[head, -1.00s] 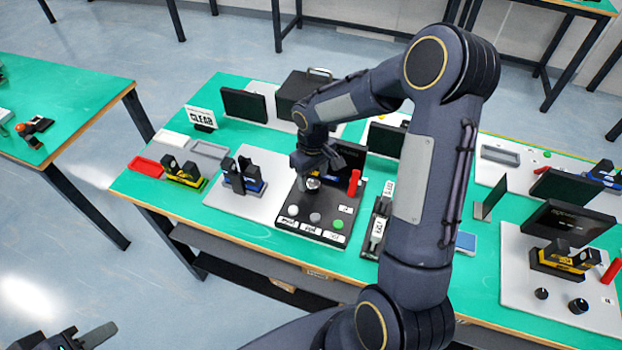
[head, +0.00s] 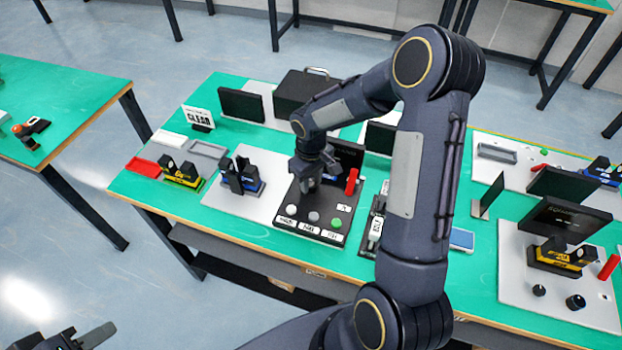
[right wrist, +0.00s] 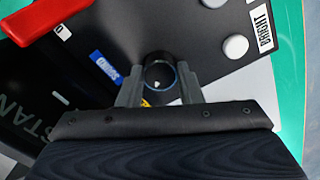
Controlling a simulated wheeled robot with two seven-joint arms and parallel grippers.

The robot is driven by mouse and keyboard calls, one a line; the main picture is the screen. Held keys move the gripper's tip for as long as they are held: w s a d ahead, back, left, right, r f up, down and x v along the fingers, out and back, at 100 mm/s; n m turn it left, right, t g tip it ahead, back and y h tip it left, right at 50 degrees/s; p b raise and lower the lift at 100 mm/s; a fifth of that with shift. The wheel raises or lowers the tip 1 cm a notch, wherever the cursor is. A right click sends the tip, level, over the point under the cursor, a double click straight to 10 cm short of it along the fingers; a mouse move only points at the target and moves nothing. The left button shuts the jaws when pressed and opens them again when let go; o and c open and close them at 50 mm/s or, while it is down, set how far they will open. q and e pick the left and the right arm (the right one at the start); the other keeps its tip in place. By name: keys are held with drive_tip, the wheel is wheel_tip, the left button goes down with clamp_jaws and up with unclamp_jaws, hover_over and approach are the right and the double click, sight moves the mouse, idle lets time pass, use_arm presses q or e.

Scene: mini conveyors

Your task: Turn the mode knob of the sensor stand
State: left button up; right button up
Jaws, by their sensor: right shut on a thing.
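The mode knob (right wrist: 160,74) is a dark round knob with a shiny top, beside a blue label (right wrist: 107,65). My right gripper (head: 308,184) is down at the panel. In the right wrist view, its fingers (right wrist: 159,88) stand on either side of the knob and are shut on it. In the head view the gripper hides the knob. My left gripper (head: 82,338) is at the bottom left edge, partly cut off, away from the bench.
A blue-and-black device (head: 241,178) stands on a grey plate left of the stand. A small black unit with a white label (head: 376,228) is close on its right. Dark screens and a black box (head: 303,92) stand behind. Green bench shows in front.

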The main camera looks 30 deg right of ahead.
drive_tip(key=shift+f+m+b, duration=0.15)
drive_tip(key=shift+m+b, duration=0.95)
drive_tip(key=m+b, duration=0.2)
drive_tip(key=m, duration=0.1)
drive_tip(key=shift+m, duration=0.3)
drive_tip(key=m+b, duration=0.1)
drive_tip(key=m, duration=0.2)
drive_tip(key=shift+m, duration=0.3)
drive_tip(key=m, duration=0.4)
drive_tip(key=shift+r+b, duration=0.2)
drive_tip(key=shift+b, duration=0.1)
drive_tip(key=shift+m, duration=0.3)
drive_tip(key=o, duration=1)
drive_tip(key=shift+c, duration=0.2)
